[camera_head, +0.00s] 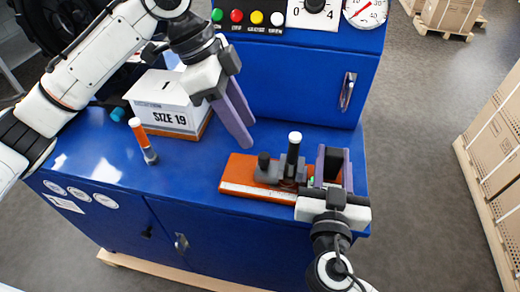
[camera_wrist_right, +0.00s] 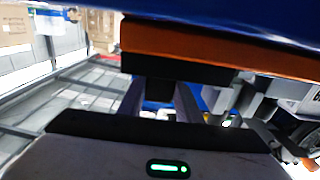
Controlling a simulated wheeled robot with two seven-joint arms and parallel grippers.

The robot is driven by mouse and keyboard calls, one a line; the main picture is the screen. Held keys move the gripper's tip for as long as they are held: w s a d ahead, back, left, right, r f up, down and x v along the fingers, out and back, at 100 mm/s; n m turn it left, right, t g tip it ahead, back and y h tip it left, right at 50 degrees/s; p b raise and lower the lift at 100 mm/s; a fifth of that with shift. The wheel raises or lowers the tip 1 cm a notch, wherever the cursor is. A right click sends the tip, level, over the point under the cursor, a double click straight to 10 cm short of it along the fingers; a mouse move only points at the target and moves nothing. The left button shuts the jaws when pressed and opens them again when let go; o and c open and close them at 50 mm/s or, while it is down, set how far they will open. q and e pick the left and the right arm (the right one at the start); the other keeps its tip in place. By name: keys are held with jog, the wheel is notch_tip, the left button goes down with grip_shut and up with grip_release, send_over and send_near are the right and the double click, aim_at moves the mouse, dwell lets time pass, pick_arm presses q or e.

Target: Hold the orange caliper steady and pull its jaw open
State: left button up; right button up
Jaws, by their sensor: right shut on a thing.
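The orange caliper (camera_head: 235,172) lies on the blue bench top, with a pale scale along its front edge. A dark slide (camera_head: 268,174) with a short knob and a tall white-capped post (camera_head: 293,150) sits on it. My right gripper (camera_head: 333,165) is shut on the caliper's right end; its fingers hide which part they hold. In the right wrist view the orange body (camera_wrist_right: 215,52) spans the top, with a dark block (camera_wrist_right: 180,68) under it by the fingers.
A white SIZE 19 box (camera_head: 170,112) stands behind left, beside my left gripper. A blue cabinet (camera_head: 290,80) with buttons and dials rises behind. The front left bench top (camera_head: 180,180) is clear.

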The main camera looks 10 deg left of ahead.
aim_at(262, 156)
pick_arm(q)
jog(key=x, duration=0.8)
jog(key=shift+d+f, duration=0.15)
jog(key=shift+f, duration=0.05)
grip_shut()
